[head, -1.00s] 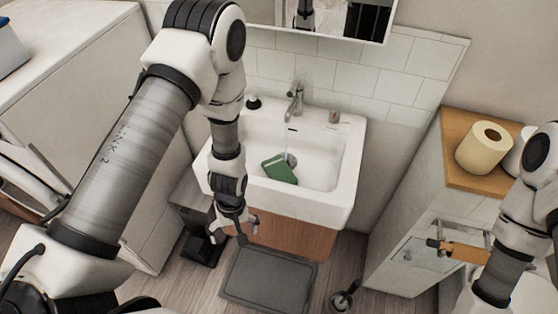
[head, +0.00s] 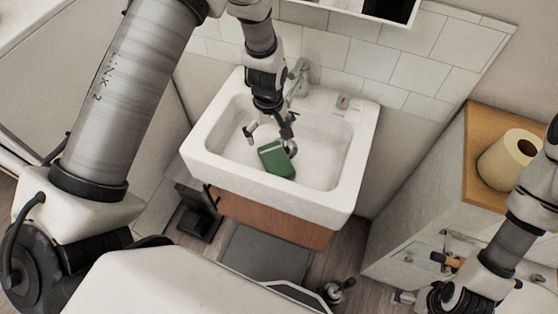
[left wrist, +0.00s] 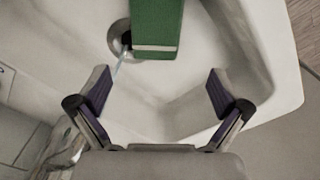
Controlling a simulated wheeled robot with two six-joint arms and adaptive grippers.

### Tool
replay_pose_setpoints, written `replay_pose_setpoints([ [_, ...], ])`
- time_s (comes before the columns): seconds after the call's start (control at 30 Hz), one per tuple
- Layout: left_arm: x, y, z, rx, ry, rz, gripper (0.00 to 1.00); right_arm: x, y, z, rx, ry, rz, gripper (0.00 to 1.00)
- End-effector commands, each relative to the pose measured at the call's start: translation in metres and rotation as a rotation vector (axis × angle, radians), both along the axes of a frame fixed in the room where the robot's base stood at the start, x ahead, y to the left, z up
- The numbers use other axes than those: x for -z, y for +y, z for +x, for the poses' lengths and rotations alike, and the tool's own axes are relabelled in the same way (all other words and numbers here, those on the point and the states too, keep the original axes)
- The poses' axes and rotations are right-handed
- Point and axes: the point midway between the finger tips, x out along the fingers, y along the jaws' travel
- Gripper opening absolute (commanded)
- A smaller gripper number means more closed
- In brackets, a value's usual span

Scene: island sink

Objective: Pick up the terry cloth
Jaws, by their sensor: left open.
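The green terry cloth (head: 276,160) lies in the white sink basin, near the drain. In the left wrist view the cloth (left wrist: 157,25) shows as a green block with a pale stripe, cut off by the top edge. My left gripper (head: 268,136) is open above the basin, its fingers spread just behind the cloth. In the left wrist view the open fingers (left wrist: 159,84) have nothing between them, and the cloth lies ahead of them. My right gripper (head: 452,298) is low at the bottom right, dark and partly cut off; its fingers cannot be made out.
The sink rim (head: 330,210) surrounds the cloth. The faucet (head: 300,78) stands behind my left gripper, with a thin water stream (left wrist: 120,66) near the drain (left wrist: 119,40). A wooden-topped cabinet (head: 478,150) with a paper roll (head: 508,158) stands at the right.

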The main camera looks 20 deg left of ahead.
Motion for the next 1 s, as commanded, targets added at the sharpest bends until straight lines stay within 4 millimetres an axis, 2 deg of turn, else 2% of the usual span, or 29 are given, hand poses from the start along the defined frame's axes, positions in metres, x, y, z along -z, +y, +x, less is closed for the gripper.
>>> replay_pose_setpoints([
  [0.03,0.011,0.0,0.0,0.0,0.0,0.0,1.0,0.011,0.0,0.0,0.0,0.0,0.0,1.0],
  [0.17,0.019,0.0,0.0,0.0,0.0,0.0,1.0,0.018,0.0,0.0,0.0,-0.001,0.0,1.0],
  [0.47,0.049,0.002,0.0,0.0,0.003,0.0,1.0,0.007,0.0,0.001,0.0,-0.001,0.0,1.0],
  [0.6,0.073,0.006,0.001,-0.001,0.003,-0.001,1.0,-0.004,0.0,0.0,0.0,-0.001,0.0,1.0],
  [0.7,0.09,0.005,0.002,0.0,0.001,0.0,1.0,-0.005,0.0,0.001,0.0,-0.001,0.0,1.0],
  [0.93,0.095,0.005,0.002,0.0,0.0,0.0,1.0,-0.003,0.0,0.0,0.0,-0.001,0.0,1.0],
  [0.97,0.095,0.005,0.002,0.0,0.0,0.0,0.93,-0.003,0.0,0.0,0.0,-0.001,0.0,1.0],
  [1.0,0.095,0.005,0.002,0.0,0.0,0.0,0.79,-0.003,0.0,0.0,0.0,-0.001,0.0,1.0],
])
